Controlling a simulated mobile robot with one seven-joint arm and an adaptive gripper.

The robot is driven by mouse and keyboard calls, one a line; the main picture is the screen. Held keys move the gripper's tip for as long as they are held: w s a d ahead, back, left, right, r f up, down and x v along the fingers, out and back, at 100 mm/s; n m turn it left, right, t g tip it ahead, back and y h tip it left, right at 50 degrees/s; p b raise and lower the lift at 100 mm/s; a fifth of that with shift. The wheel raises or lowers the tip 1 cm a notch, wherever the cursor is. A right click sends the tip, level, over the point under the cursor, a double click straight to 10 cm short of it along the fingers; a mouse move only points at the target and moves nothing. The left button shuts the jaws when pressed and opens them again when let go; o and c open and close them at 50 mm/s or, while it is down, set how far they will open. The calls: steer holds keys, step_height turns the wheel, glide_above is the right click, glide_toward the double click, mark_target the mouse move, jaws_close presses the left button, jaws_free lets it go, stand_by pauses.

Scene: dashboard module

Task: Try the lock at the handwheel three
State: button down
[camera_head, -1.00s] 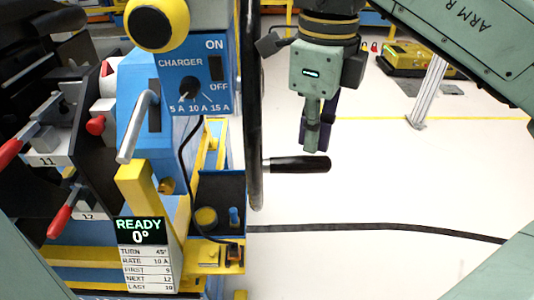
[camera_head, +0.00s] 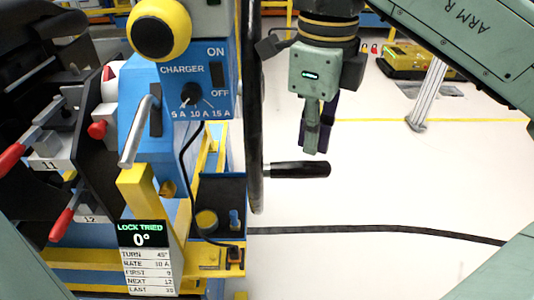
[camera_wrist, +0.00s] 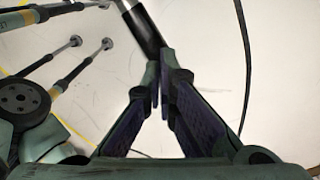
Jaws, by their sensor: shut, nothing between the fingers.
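The handwheel (camera_head: 254,120) stands nearly edge-on in the head view, with a black crank handle (camera_head: 300,170) sticking out to the right. No number three is readable on it. My gripper (camera_head: 317,150) points down just above the handle's outer end. In the wrist view, the handle (camera_wrist: 143,30) reaches close to my fingertips (camera_wrist: 161,75), which are closed together with nothing between them. I cannot tell whether they touch the handle. The display (camera_head: 143,234) reads "LOCK TRIED" and 0°.
Red-handled clamps (camera_head: 62,222) stand at far left. The floor right of the wheel is mostly clear; a yellow machine (camera_head: 418,62) sits at the back.

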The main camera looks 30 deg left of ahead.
step_height(320, 180, up, 7)
steer(key=p, duration=0.5)
steer(key=shift+f, duration=0.1)
stand_by(0.5)
